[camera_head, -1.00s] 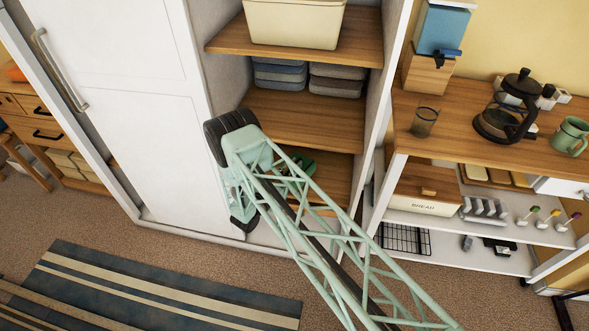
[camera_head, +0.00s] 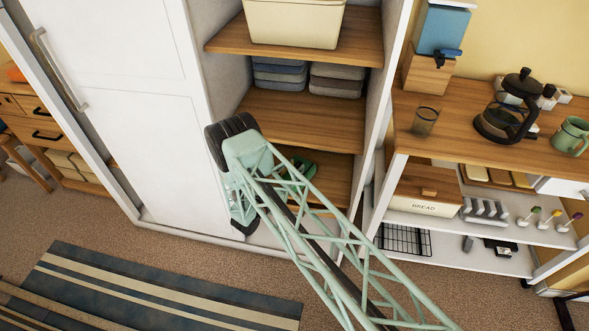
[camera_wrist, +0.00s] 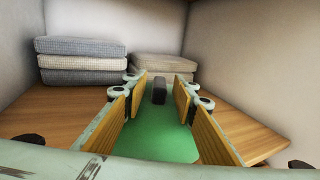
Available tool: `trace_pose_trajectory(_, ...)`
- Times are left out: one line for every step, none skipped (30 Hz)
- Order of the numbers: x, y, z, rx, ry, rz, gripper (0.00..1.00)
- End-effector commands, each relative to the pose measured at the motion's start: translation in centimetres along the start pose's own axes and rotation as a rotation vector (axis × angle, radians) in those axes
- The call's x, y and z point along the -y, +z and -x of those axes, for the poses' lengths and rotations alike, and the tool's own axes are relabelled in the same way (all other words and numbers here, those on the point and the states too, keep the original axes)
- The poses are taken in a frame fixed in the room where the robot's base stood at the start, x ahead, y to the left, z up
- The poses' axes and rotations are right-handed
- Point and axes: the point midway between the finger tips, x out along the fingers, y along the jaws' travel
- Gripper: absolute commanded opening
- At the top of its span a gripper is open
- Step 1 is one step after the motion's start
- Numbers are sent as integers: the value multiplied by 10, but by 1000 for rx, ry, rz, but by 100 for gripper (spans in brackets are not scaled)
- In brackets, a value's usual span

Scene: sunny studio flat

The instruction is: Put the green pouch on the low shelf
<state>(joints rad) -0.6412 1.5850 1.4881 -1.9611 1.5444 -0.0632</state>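The green pouch (camera_wrist: 155,138) lies between the two wood-padded fingers of my gripper (camera_wrist: 162,92) in the wrist view. Its green surface spans the gap from pad to pad, and the fingers appear shut on it. A dark block stands at its far end. Wooden shelf boards show on both sides of the fingers; whether the pouch touches the board is hidden. In the head view a small green shape (camera_head: 304,167) shows over the low shelf (camera_head: 337,177), partly behind my arm. My gripper is mostly hidden there.
Stacks of folded cloth (camera_wrist: 82,60) stand at the back left and back right (camera_wrist: 163,66) of the compartment. In the head view, folded cloth (camera_head: 280,73) sits on the shelf above, with a cream bin (camera_head: 295,22) higher. A white door (camera_head: 145,110) closes the left side.

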Motion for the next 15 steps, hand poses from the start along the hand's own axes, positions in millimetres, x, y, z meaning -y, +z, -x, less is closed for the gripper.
trace_pose_trajectory(0, 0, 0, 0, 0, 0, 26)
trace_pose_trajectory(0, 0, 0, 0, 0, 0, 26)
trace_pose_trajectory(0, 0, 0, 0, 0, 0, 26)
trace_pose_trajectory(0, 0, 0, 0, 0, 0, 26)
trace_pose_trajectory(0, 0, 0, 0, 0, 0, 26)
trace_pose_trajectory(0, 1, 0, 0, 0, 0, 26)
trace_pose_trajectory(0, 1, 0, 0, 0, 0, 26)
trace_pose_trajectory(0, 1, 0, 0, 0, 0, 26)
trace_pose_trajectory(0, 2, 0, 0, 0, 0, 26)
trace_pose_trajectory(0, 3, 0, 0, 0, 0, 26)
trace_pose_trajectory(0, 4, 0, 0, 0, 0, 26)
trace_pose_trajectory(0, 3, 2, 0, 1, 0, 26)
trace_pose_trajectory(0, 3, 5, 0, 1, 1, 26)
trace_pose_trajectory(-1, 3, 7, 0, 2, 1, 26)
trace_pose_trajectory(0, 3, 10, 0, 2, 1, 26)
